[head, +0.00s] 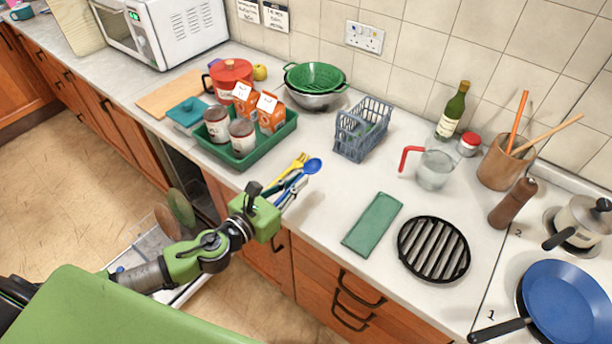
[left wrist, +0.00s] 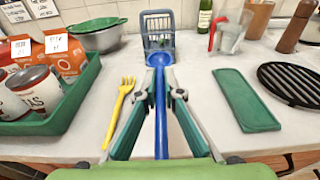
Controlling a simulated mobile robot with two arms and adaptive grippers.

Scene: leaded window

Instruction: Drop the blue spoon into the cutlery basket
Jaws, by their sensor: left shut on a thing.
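The blue spoon (head: 312,166) is in my left gripper (head: 288,188), over the counter's front edge. In the left wrist view the left gripper (left wrist: 161,92) is shut on the spoon's handle, and the spoon's bowl (left wrist: 160,61) points away toward the basket. I cannot tell how far the spoon is above the counter. The grey-blue cutlery basket (head: 362,131) stands upright farther back, apart from the spoon; it also shows in the left wrist view (left wrist: 157,24). Something green shows inside it. My right gripper is in neither view.
A yellow fork (left wrist: 120,112) lies left of the spoon. A green tray (head: 240,158) with cans and cartons is left of the basket. A green cloth-like slab (head: 373,223), a black grill plate (head: 433,249) and a jug (head: 434,170) are to the right. Bare counter lies before the basket.

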